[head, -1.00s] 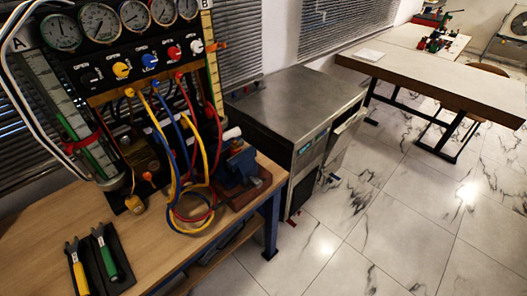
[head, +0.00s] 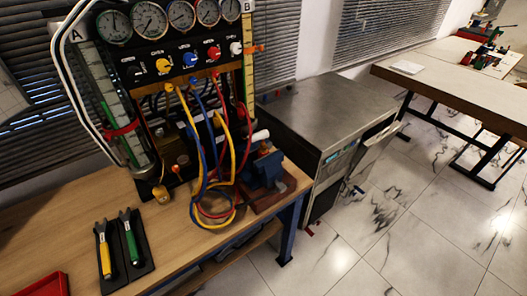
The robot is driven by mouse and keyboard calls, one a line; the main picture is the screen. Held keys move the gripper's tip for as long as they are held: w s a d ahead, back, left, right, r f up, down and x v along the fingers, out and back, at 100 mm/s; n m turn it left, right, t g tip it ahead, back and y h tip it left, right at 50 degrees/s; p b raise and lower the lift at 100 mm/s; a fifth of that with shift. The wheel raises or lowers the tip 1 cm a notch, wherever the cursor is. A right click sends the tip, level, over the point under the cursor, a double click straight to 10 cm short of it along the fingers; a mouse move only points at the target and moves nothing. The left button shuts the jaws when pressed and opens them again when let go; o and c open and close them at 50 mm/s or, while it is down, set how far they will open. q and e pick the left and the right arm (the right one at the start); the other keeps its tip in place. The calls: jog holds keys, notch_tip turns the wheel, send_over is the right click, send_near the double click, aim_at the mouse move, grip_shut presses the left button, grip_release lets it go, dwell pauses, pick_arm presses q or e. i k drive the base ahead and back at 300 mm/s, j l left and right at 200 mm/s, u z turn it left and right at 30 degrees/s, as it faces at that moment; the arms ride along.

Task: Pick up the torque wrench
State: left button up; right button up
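Two hand tools lie side by side on a black holder (head: 140,268) on the wooden bench. One has a yellow handle (head: 104,260) and the other a green handle (head: 132,243); both have dark metal heads pointing away from me. I cannot tell for certain whether either is the torque wrench. Neither of my grippers is in view.
A gauge rig (head: 165,55) with colored knobs and hoses stands at the back of the wooden bench (head: 85,205). A blue vise (head: 266,172) sits on the bench's right end. A red tray (head: 45,285) shows at bottom left. A metal cabinet (head: 325,110) stands beside the bench.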

aim_at(101, 229)
jog(key=u, duration=1.7)
jog(key=k, duration=0.15)
jog(key=l+z, duration=0.05)
